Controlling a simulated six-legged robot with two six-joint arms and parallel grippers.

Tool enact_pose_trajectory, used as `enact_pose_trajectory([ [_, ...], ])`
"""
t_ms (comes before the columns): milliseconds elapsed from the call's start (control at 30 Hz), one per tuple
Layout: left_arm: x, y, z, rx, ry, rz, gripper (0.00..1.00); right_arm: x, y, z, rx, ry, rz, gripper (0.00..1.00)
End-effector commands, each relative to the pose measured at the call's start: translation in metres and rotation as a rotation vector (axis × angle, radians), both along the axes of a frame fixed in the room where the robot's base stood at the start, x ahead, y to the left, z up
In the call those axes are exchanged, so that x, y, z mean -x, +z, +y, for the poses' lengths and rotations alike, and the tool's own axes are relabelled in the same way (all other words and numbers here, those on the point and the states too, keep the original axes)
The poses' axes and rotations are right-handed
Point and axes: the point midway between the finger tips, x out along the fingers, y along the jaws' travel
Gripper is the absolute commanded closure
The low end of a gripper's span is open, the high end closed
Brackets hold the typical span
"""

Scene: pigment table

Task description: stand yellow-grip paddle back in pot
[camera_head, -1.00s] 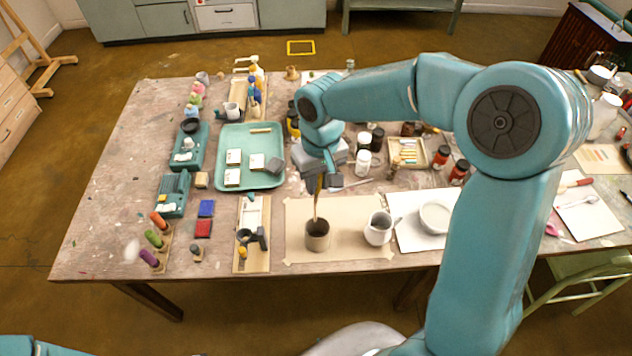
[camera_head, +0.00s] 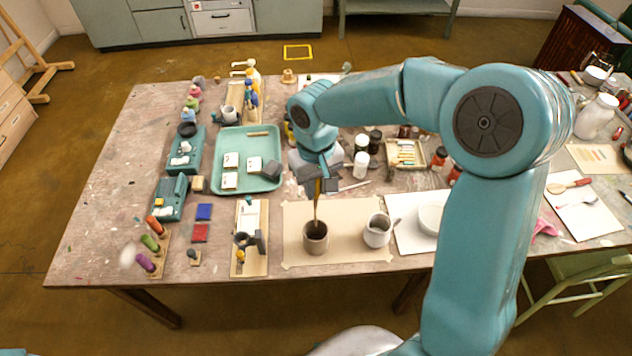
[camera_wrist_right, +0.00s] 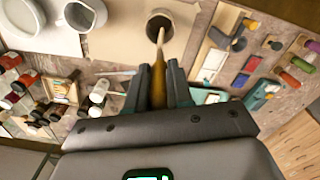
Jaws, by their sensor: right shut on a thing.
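My right gripper (camera_head: 319,186) is shut on the yellow grip of the paddle (camera_head: 316,211), above the brown pot (camera_head: 316,244). The paddle points down, close to upright, and its thin lower end meets the pot's mouth. In the right wrist view the paddle (camera_wrist_right: 159,82) sits between the two dark fingers, and its pale shaft runs to the dark opening of the pot (camera_wrist_right: 153,14). How deep the tip is, I cannot tell. The pot stands upright on a tan paper sheet (camera_head: 345,217). My left gripper is out of view.
A white jug (camera_head: 376,236) stands right of the pot, and a white bowl (camera_head: 430,217) is partly behind my right arm. A wooden board (camera_head: 250,265) with small tools lies left. A green tray (camera_head: 230,191) and several jars are farther back. Bare paper surrounds the pot.

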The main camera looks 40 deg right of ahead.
Motion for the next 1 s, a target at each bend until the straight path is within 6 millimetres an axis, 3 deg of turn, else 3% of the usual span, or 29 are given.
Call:
enact_pose_trajectory([
  [700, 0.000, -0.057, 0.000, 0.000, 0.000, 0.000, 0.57, 0.000, -0.068, 0.000, 0.000, 0.000, 0.000, 1.00],
  [1000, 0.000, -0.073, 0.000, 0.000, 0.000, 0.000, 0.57, 0.000, -0.086, 0.000, 0.000, 0.000, 0.000, 1.00],
])
